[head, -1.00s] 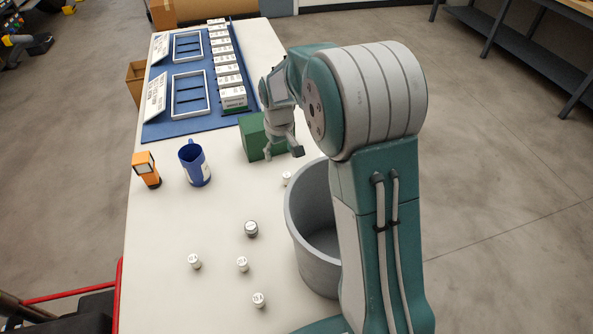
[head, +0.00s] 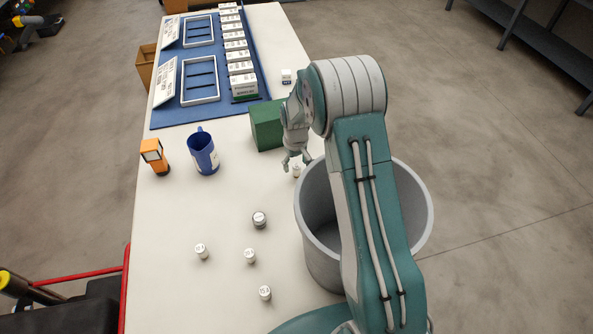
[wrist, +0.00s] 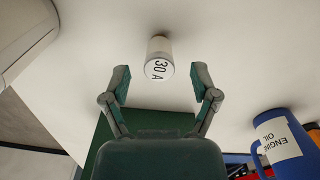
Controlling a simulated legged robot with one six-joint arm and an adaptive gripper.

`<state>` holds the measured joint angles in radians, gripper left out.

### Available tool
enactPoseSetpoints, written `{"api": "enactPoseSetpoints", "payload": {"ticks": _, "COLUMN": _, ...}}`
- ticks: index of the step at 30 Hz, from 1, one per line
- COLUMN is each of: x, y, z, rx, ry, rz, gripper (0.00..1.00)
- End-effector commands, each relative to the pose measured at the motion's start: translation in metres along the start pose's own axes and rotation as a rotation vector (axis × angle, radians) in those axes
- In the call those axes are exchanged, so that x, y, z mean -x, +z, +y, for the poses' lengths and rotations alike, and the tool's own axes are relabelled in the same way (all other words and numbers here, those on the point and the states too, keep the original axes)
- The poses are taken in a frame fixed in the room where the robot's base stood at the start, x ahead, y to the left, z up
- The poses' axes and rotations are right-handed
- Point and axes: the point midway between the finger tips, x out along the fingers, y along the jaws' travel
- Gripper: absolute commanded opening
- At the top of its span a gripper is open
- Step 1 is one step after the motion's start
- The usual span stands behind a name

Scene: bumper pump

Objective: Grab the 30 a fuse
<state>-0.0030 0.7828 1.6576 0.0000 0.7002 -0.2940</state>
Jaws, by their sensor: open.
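The 30 A fuse is a small white cylinder with a dark "30 A" label. It stands on the table in the wrist view (wrist: 159,62), just beyond and between my fingertips, with a gap on both sides. In the head view the fuse (head: 296,172) is right under my gripper (head: 297,163), beside the grey bin. My gripper is open and empty, and its two fingers show spread apart in the wrist view (wrist: 160,80).
A grey bin (head: 412,192) stands close right of the fuse. A green block (head: 266,125) is behind. A blue engine oil jug (head: 203,153) and an orange device (head: 154,157) stand left. Several other small cylinders, one a fuse (head: 201,251), stand on the open table in front.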

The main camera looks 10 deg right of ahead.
Motion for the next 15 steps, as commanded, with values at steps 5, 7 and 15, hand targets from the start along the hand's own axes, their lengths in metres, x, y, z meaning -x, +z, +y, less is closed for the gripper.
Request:
{"api": "enactPoseSetpoints", "payload": {"ticks": 5, "x": -0.03, "y": 0.001, "z": 0.001, "rx": 0.0, "ry": -0.001, "rz": -0.002, "gripper": 0.77}}
{"api": "enactPoseSetpoints", "payload": {"ticks": 7, "x": -0.035, "y": 0.001, "z": 0.001, "rx": 0.0, "ry": -0.001, "rz": -0.002, "gripper": 0.77}}
{"api": "enactPoseSetpoints", "payload": {"ticks": 15, "x": -0.035, "y": 0.001, "z": 0.001, "rx": 0.0, "ry": 0.0, "rz": 0.0, "gripper": 0.5}}
